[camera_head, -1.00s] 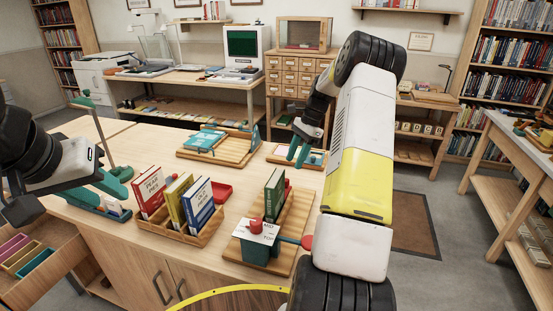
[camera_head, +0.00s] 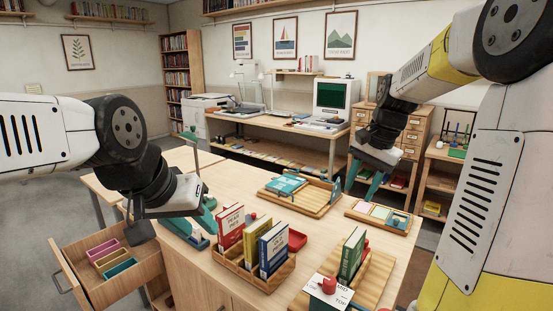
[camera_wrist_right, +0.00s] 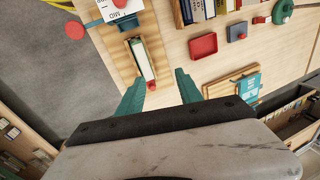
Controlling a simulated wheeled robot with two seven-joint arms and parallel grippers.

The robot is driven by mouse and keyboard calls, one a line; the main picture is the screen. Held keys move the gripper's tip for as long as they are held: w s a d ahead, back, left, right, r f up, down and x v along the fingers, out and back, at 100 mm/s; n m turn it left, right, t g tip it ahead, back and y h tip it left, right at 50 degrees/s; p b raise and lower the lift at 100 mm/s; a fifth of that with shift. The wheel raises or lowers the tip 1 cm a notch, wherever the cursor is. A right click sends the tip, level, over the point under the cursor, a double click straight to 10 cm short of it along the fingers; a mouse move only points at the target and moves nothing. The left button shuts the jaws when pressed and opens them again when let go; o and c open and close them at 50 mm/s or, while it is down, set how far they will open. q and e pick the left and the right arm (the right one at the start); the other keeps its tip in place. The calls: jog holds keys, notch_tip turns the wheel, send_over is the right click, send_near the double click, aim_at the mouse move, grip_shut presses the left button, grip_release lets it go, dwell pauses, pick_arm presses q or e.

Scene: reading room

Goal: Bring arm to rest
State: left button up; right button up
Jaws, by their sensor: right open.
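My right arm rises along the right side of the head view. Its gripper (camera_head: 361,184) points down above the far right part of the table (camera_head: 222,175), teal fingers apart and nothing between them. In the right wrist view the open fingers (camera_wrist_right: 160,92) hang over the table, with a book in a wooden holder just beyond them. My left arm comes in from the left, its gripper (camera_head: 203,218) low over the table's left edge. Its fingers blend with teal equipment there, so their opening is unclear.
A wooden rack (camera_head: 232,268) holds several upright books. A green book (camera_head: 351,254) stands on a slatted tray (camera_head: 373,283) beside a red-knobbed stamp (camera_head: 328,285). A slatted tray (camera_head: 322,203) and a card tray (camera_head: 384,217) lie behind. A drawer (camera_head: 149,267) stands open at left.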

jog(key=s+a+r+n+t, duration=0.1)
jog(key=s+a+n+t, duration=0.1)
jog(key=s, duration=0.7)
jog(key=s+a+r+n+t, duration=0.1)
jog(key=s+a+n, duration=0.4)
jog(key=s, duration=0.5)
jog(key=shift+s+a+r+n+t, duration=0.15)
jog(key=shift+s+a+n+t, duration=0.1)
jog(key=shift+n+t, duration=0.5)
